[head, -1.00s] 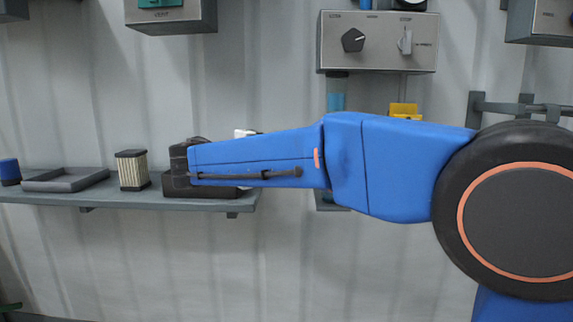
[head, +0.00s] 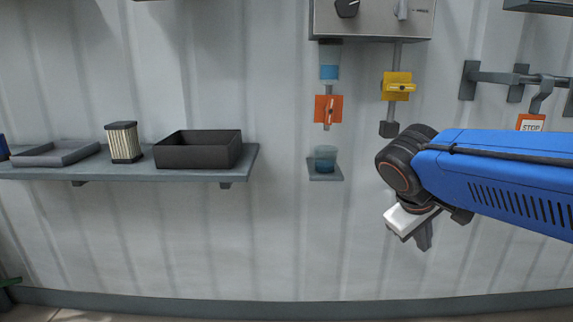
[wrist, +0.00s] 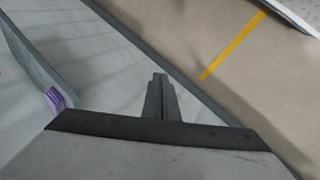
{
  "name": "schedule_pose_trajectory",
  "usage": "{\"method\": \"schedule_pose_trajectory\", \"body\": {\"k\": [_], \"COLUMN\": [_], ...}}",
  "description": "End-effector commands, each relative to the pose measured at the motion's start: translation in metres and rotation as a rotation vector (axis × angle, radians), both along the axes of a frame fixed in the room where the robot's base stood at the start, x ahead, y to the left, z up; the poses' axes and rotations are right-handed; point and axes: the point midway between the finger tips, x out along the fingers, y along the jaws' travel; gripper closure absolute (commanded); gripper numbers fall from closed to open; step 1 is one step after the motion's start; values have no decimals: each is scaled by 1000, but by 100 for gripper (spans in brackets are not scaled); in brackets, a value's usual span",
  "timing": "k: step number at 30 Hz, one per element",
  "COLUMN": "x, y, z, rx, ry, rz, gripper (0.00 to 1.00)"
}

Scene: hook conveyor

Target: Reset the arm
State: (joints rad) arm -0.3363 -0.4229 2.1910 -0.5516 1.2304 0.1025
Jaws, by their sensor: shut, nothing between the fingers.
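My blue arm reaches in from the right side of the head view. My gripper (head: 424,238) hangs at its end, pointing down, in front of the wall and right of the small cup ledge. In the wrist view my gripper (wrist: 160,85) shows its fingers together with nothing between them. It touches no object that I can see.
A wall shelf (head: 235,170) at left bears a black open bin (head: 197,152), a ribbed filter (head: 123,142) and a grey tray (head: 55,154). An orange valve (head: 328,108) sits above a cup (head: 325,158); a yellow valve (head: 397,86) and a STOP tag (head: 531,122) are farther right.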

Motion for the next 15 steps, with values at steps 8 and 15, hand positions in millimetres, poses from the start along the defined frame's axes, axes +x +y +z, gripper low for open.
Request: {"method": "schedule_pose_trajectory", "body": {"k": [8, 15], "x": [-82, -125], "y": [-10, 0], "z": [-60, -99], "rx": [286, 483], "ry": [-38, -111], "rz": [-126, -224], "gripper": [100, 100]}}
